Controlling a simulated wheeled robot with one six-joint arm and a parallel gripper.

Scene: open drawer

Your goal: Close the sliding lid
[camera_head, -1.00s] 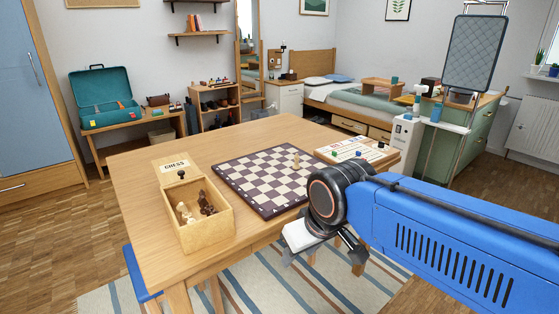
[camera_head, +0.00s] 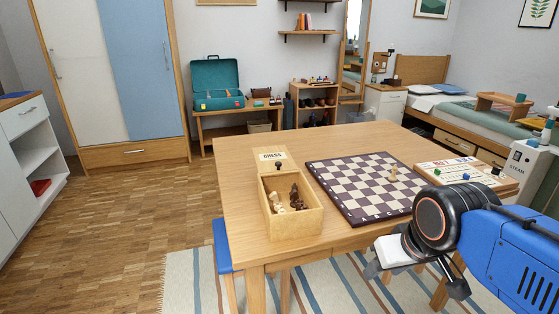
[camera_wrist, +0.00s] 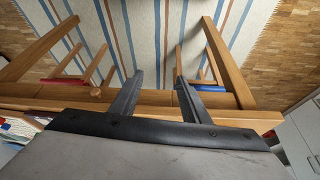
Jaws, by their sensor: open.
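The wooden chess box (camera_head: 297,222) stands on the table near its front left part, with light and dark chess pieces (camera_head: 294,196) inside. Its sliding lid (camera_head: 272,154), lettered CHESS, is slid out toward the back, so the box is open; a small dark knob (camera_head: 278,165) shows at the lid's near part. My gripper (camera_head: 415,283) is to the right of the box, at the table's front edge and apart from it. In the wrist view, the two fingers of my gripper (camera_wrist: 157,85) are spread with nothing between them, pointing over the table edge and the striped rug.
The wooden table (camera_head: 240,180) also holds a chessboard (camera_head: 350,200) with one piece, right of the box, and a game board (camera_head: 465,180) at the right. A blue-seated stool (camera_head: 223,245) is at the table's left side. Floor at left is clear.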

